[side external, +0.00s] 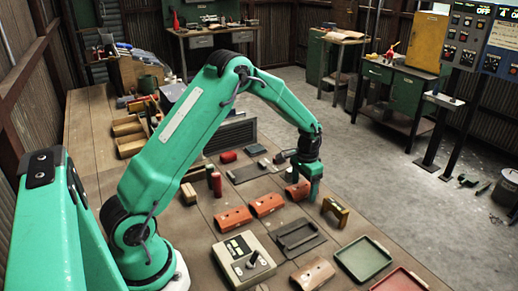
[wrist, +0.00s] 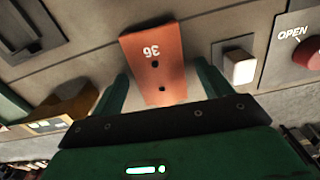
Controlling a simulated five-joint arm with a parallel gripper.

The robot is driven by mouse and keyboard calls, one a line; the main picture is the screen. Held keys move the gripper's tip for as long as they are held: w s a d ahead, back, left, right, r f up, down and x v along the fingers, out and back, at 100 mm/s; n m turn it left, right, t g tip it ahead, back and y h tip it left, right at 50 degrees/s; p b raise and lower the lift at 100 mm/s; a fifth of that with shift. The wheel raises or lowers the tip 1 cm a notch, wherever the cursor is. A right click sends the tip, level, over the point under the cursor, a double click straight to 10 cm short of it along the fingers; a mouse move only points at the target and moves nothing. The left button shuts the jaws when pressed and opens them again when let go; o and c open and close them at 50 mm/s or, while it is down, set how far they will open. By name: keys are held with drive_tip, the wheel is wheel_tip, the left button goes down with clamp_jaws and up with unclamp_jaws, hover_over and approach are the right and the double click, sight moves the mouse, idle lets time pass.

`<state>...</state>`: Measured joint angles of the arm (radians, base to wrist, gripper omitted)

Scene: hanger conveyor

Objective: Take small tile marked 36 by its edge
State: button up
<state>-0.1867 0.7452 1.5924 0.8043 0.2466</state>
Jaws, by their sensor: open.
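The small tile marked 36 (wrist: 153,48) is orange, with two dark holes, and its number appears upside down in the wrist view. Its near end lies between the two dark green fingers of my gripper (wrist: 163,76), which stand apart with a gap on each side. No grip on it shows. In the side view my gripper (side external: 315,186) points down over the bench, right beside an orange tile (side external: 296,192) that appears to be the same one. Its number cannot be read there, and the fingers' exact height above the bench is unclear.
A white block (wrist: 238,66) and a red button marked OPEN (wrist: 307,52) lie right of the tile. A brass-coloured bracket (side external: 335,210) stands close to my gripper. Other orange tiles (side external: 233,218), a control box (side external: 245,262) and green (side external: 364,257) and red trays are nearer the camera.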

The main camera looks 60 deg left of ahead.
sight(304, 186)
drive_tip(key=c, duration=1.1)
drive_tip(key=shift+r, duration=0.1)
drive_tip(key=shift+r, duration=0.75)
wheel_tip(304, 186, up, 2)
drive_tip(key=shift+r, duration=0.1)
drive_tip(key=s+d+r, duration=0.4)
drive_tip(key=d+r, duration=0.3)
drive_tip(key=d, duration=0.4)
drive_tip(key=shift+r, duration=0.1)
